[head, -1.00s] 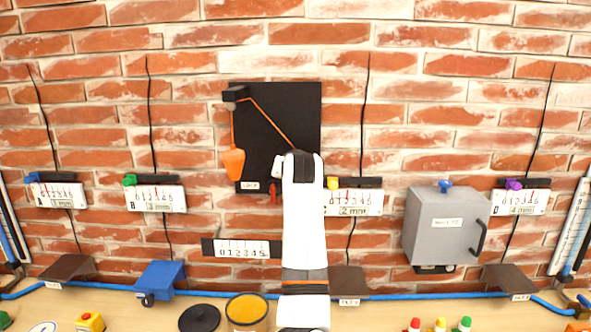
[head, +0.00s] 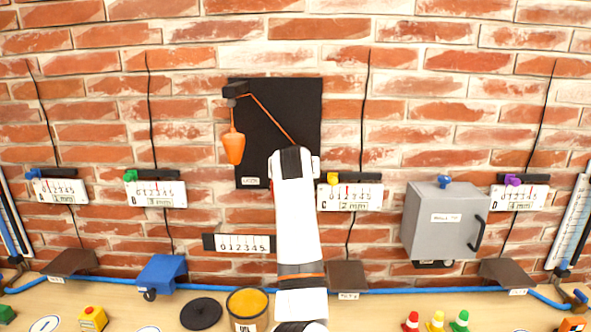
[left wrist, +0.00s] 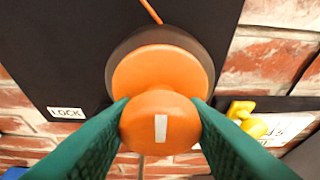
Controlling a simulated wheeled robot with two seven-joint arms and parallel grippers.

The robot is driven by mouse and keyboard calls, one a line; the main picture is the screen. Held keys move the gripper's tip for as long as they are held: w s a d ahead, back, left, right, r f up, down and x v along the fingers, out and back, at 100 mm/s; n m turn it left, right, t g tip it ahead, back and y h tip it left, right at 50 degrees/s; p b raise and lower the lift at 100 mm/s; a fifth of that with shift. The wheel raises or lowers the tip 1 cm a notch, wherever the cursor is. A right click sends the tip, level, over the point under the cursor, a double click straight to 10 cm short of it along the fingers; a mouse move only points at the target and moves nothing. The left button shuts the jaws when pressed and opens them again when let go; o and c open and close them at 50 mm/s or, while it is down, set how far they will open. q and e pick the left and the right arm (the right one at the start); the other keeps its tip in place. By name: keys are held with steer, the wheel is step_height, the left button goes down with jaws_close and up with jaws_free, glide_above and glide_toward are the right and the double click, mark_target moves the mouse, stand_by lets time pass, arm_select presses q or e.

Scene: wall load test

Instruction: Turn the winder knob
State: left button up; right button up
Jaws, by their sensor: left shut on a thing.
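The orange winder knob (left wrist: 160,128) shows in the left wrist view, with a white mark standing upright on its face. A wider orange drum (left wrist: 160,75) lies behind it. My left gripper (left wrist: 160,108) has its two green fingers closed on the knob's left and right sides. In the head view my left arm covers the knob and fingertips at the black board's (head: 270,110) lower right. An orange cord runs from there up to the black bracket (head: 236,90), and an orange weight (head: 233,149) hangs from it. My right gripper is not in view.
A LOCK label (left wrist: 66,113) sits left of the knob, and a yellow part (left wrist: 245,118) sits close on the right. A grey box (head: 443,221) hangs further right. A bin with orange contents (head: 247,304) and a black disc (head: 201,313) are on the table.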

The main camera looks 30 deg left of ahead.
arm_select(q)
steer(key=o, duration=0.9)
steer(key=shift+f, duration=0.1)
steer(key=shift+b+v, duration=1.85)
steer(key=shift+v, duration=4.2)
steer(key=shift+f, duration=0.1)
